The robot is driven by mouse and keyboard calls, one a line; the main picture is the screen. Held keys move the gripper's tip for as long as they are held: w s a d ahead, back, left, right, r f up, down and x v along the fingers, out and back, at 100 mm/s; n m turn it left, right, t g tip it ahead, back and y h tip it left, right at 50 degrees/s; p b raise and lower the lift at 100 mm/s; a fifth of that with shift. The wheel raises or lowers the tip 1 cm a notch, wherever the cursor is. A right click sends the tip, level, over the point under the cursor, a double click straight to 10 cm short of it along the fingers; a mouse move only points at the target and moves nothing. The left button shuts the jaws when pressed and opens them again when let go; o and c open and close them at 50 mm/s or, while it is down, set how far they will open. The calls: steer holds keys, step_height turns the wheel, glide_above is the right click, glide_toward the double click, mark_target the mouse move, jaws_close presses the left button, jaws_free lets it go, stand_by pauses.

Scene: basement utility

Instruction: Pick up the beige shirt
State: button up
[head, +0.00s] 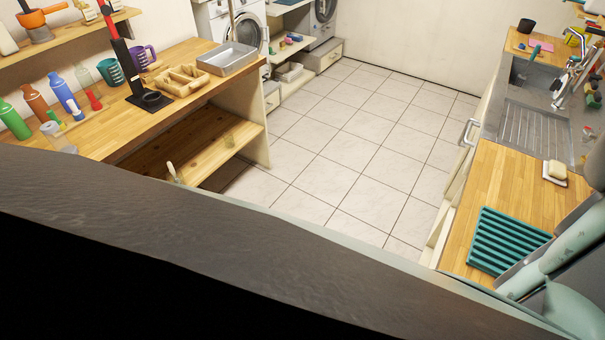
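I cannot make out a beige shirt in the head view. A small pale item (289,72) lies on a low shelf beside the washing machines, too small to identify. My gripper is not in view. Pale green parts that look like my arm show at the bottom right, without fingers. A large dark shape covers the lower left and bottom of the view and hides what is behind it.
A wooden workbench (185,93) with bottles, mugs and a metal tray (228,59) stands left. A washing machine (238,30) is at the back. At right, a counter (497,190) holds a sink (540,95), teal rack (508,240) and soap (556,169). The tiled floor (350,150) between is clear.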

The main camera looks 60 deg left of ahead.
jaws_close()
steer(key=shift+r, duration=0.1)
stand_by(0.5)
